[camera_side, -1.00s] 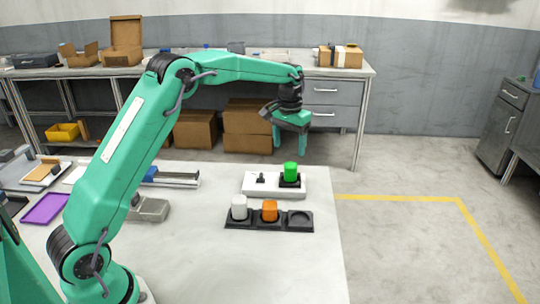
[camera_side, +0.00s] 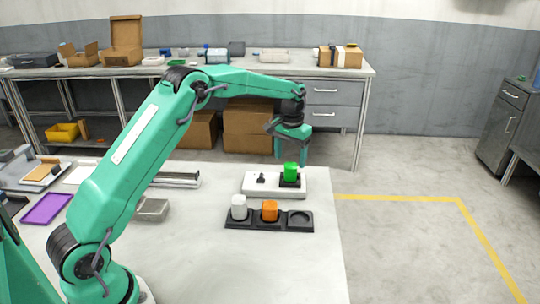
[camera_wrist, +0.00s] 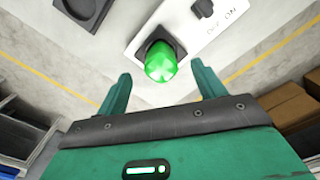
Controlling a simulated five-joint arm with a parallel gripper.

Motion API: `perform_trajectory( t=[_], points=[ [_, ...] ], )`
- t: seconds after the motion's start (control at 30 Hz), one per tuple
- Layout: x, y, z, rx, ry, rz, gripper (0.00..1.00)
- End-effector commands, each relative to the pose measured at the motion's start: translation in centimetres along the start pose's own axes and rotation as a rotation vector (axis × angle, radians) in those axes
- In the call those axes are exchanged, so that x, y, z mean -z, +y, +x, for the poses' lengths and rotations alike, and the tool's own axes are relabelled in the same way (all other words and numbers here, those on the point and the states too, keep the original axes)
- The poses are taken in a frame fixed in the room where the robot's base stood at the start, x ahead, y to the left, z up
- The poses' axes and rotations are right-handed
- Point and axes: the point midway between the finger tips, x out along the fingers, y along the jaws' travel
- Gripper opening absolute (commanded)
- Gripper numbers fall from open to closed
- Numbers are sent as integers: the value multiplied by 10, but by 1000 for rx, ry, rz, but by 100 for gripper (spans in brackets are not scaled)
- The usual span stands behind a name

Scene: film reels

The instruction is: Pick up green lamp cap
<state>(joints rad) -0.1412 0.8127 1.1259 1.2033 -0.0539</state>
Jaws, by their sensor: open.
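The green lamp cap (camera_side: 291,171) stands upright on a black socket at the right end of a white switch box (camera_side: 259,189). In the wrist view the cap (camera_wrist: 160,62) appears glossy, just ahead of the gap between my fingers and centred between them. My gripper (camera_side: 291,157) is open and empty, pointing down close to the cap in the side view. Its two fingers also show in the wrist view (camera_wrist: 162,85), spread apart on either side. I cannot tell whether the fingers touch the cap.
A black three-place tray (camera_side: 285,227) in front holds a white cap (camera_side: 239,207) and an orange cap (camera_side: 270,211); its right place is empty. A small switch (camera_side: 261,178) rises from the white box left of the green cap. The table's right edge is close by.

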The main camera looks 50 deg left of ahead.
Motion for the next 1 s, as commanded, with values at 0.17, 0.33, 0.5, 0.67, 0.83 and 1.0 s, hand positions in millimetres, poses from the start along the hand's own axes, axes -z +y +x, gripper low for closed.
perform_trajectory(
  t=[0.17,0.33,0.5,0.67,0.83,1.0],
  points=[
    [1,0,9,0,-1,0,69],
    [3,0,28,0,-2,0,69],
    [3,0,46,0,-2,0,69],
    [4,0,52,0,0,0,69],
    [4,0,52,0,0,0,69],
    [4,0,52,0,0,0,69]
  ],
)
